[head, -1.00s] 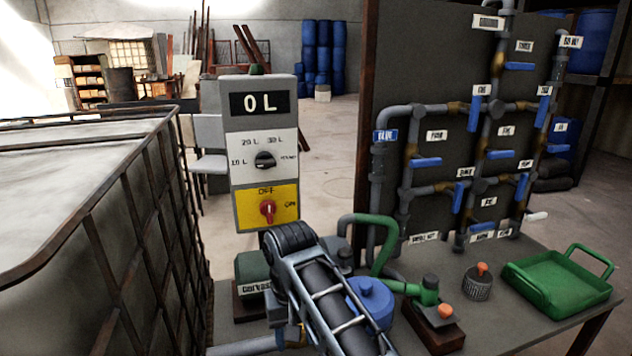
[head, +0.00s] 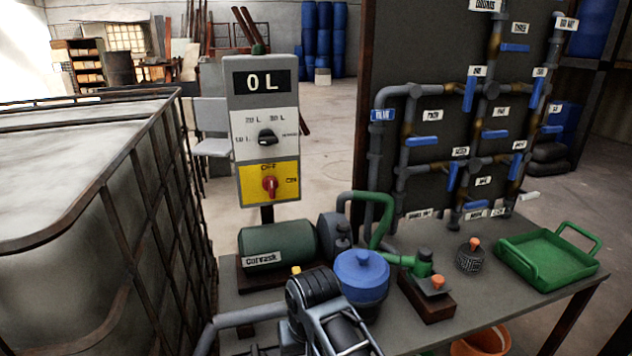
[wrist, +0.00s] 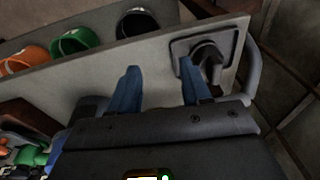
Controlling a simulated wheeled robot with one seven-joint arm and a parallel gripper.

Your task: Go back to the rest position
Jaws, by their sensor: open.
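My gripper (wrist: 159,66) shows in the wrist view with its two blue fingers apart and nothing between them. Beyond the fingertips is a grey surface with a dark square plate and knob-like fitting (wrist: 207,58) by the right finger. I cannot tell if the finger touches it. In the head view my arm rises from the bottom edge in front of the bench; the fingers do not show there.
A caged tank (head: 70,210) stands close on the left. The bench holds a green motor (head: 278,246), a blue-lidded pot (head: 361,272), a green tray (head: 548,258) and a control box (head: 263,130) reading 0 L. Buckets (wrist: 75,41) show in the wrist view.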

